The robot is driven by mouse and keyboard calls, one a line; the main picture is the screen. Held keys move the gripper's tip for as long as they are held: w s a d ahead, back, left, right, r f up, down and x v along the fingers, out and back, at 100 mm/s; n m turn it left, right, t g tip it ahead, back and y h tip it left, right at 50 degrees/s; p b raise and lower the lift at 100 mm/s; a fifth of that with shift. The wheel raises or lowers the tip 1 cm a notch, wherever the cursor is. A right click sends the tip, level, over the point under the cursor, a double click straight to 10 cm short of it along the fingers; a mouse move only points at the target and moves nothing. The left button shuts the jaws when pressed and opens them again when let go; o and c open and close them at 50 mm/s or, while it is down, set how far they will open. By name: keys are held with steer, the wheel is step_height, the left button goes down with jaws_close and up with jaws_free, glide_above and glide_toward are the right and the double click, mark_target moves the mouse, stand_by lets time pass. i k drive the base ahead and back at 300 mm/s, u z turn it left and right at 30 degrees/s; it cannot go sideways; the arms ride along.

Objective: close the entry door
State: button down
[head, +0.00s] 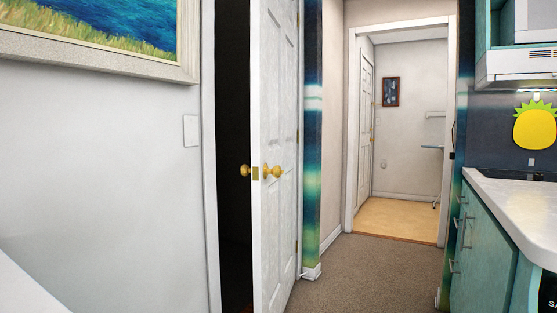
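A white panelled door (283,215) stands ajar in the middle left of the head view. Its latch edge faces me, and brass hinges show along its right edge. A brass knob (272,171) is on its near face, and another brass knob (245,170) sticks out on the far side. A dark gap (234,130) lies between the door and the left white frame (210,160). A second white door (366,110) is in the far room. No label shows which is the entry door. My gripper is not in view.
A wall with a framed picture (110,65) and a light switch (190,131) is at left. A counter (515,205) over teal cabinets (480,250) is at right. Carpet (365,275) lies clear between them, leading to an open doorway (350,130).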

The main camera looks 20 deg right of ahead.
mark_target(275, 135)
steer(key=z, duration=0.4)
steer(key=i, duration=0.95)
steer(key=u, duration=0.4)
